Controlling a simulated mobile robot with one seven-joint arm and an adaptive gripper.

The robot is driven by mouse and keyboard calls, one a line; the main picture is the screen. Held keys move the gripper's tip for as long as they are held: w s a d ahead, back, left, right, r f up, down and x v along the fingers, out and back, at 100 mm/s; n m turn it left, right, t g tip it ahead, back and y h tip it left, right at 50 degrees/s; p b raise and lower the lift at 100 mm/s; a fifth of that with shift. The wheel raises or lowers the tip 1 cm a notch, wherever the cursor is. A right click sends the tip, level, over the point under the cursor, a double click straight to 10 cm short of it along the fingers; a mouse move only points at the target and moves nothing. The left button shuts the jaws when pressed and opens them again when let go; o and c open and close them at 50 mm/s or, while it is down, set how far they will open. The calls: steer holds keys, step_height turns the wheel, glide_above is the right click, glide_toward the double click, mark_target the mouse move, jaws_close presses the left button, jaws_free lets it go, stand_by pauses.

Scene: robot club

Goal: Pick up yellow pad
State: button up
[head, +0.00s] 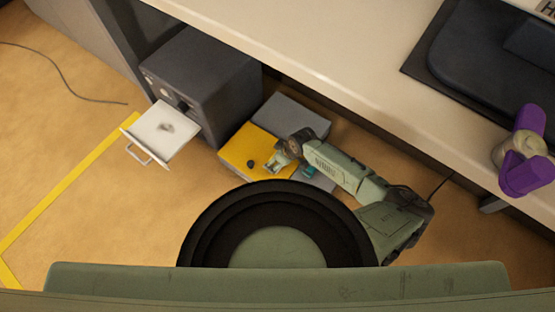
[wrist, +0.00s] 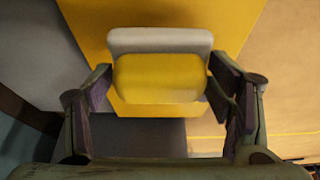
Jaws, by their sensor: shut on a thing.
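The yellow pad (wrist: 158,78) is a small rounded block with a pale grey layer along its far side. It sits between the two fingers of my gripper (wrist: 160,84) in the wrist view, and the fingers are shut on it. In the head view my gripper (head: 274,164) is low under the counter, over a larger flat yellow surface (head: 240,147). I cannot make out the small pad clearly in the head view.
Grey flat blocks (head: 297,112) adjoin the yellow surface. A small dark round thing (head: 250,163) lies on it. A dark cabinet (head: 205,75) stands left with its white drawer (head: 160,130) out. The white counter (head: 300,45) overhangs. Open floor (head: 80,180) is at left.

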steer(key=s+a+r, duration=0.1)
steer(key=s, duration=0.7)
steer(key=s+a+r+p, duration=0.1)
steer(key=s+a, duration=0.1)
steer(key=s, duration=0.5)
steer(key=shift+s+r+p, duration=0.25)
steer(key=shift+s+p, duration=0.05)
steer(key=shift+s, duration=0.1)
